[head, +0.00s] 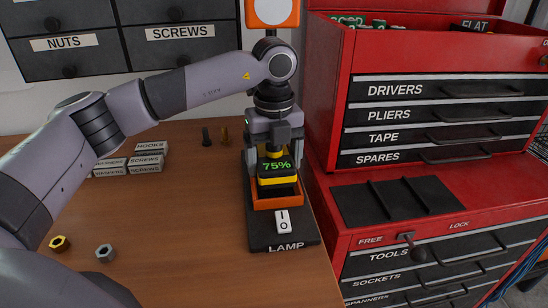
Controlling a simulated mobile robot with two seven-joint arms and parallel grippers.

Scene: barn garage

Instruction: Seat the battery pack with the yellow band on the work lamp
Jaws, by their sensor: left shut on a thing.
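The battery pack (275,181) is dark with a yellow band and a green display reading 75%. My left gripper (275,158) points down and is shut on it, with a finger at each side. The pack is upright at the orange-edged socket (278,203) of the work lamp. I cannot tell whether it is fully down. The lamp's black base (268,236) is marked LAMP and carries a white rocker switch (283,222). An orange-framed lamp head (272,12) shows above my wrist; my arm hides most of the post. My right gripper is not in view.
A red tool chest (336,240) stands close to the lamp's right. Small labelled boxes (147,162), a brass nut (60,243) and a grey nut (105,252) lie on the wooden bench (190,225). Dark drawers (70,52) are behind.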

